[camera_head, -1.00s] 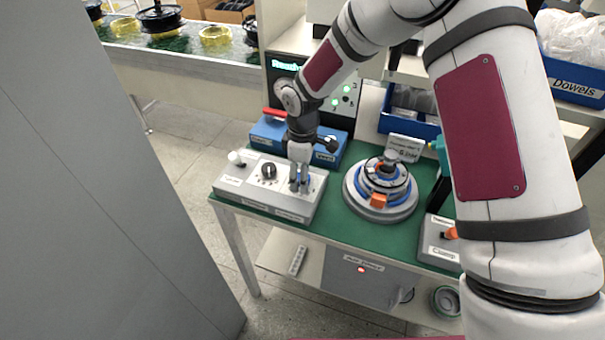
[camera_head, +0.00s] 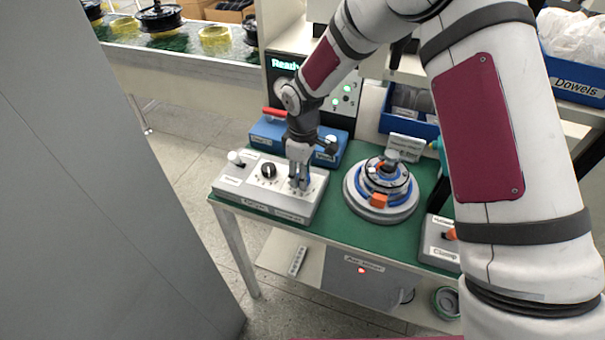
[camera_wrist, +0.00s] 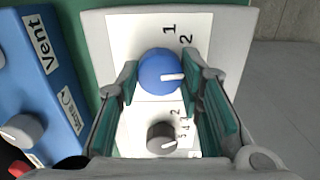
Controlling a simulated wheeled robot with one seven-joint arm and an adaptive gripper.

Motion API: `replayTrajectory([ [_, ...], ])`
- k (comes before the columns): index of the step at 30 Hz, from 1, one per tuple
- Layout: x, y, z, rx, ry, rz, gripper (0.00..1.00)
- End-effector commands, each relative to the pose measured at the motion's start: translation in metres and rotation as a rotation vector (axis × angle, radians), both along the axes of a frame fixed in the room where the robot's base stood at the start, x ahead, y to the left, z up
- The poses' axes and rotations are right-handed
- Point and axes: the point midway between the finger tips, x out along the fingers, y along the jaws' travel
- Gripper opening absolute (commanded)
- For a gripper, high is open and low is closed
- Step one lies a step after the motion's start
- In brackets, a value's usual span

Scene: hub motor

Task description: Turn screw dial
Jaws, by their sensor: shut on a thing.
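A grey control box (camera_head: 250,196) stands at the left end of the green table. My gripper (camera_head: 299,184) points down at the right end of its top, with the fingers around a blue dial. The wrist view shows this blue dial (camera_wrist: 160,72) between the green-lined fingertips of my gripper (camera_wrist: 169,76). Its white pointer mark points right, just below the printed 2. A black dial (camera_head: 268,171) sits left of the gripper in the head view, and it shows nearer in the wrist view (camera_wrist: 160,138) with its own number scale. The small labels on the box front are not readable.
A blue box (camera_head: 268,132) with a red handle stands behind the control box. A round grey fixture (camera_head: 381,205) with blue and orange parts stands to the right. A clamp box (camera_head: 438,240) is at the table's right front. Bare green table lies between.

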Motion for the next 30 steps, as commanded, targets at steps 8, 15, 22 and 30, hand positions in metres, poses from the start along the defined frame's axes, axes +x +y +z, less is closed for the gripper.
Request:
replayTrajectory([
  [8, 0.0, 0.0001, -0.0006, -0.001, 0.0, -0.19, 0.06],
  [15, -0.0002, 0.0, -0.0002, -0.001, 0.0, -0.31, 0.06],
  [22, -0.0003, -0.0004, -0.0001, -0.002, 0.001, -0.362, 0.06],
  [30, -0.0004, -0.0006, -0.0001, -0.001, 0.002, -0.369, 0.06],
])
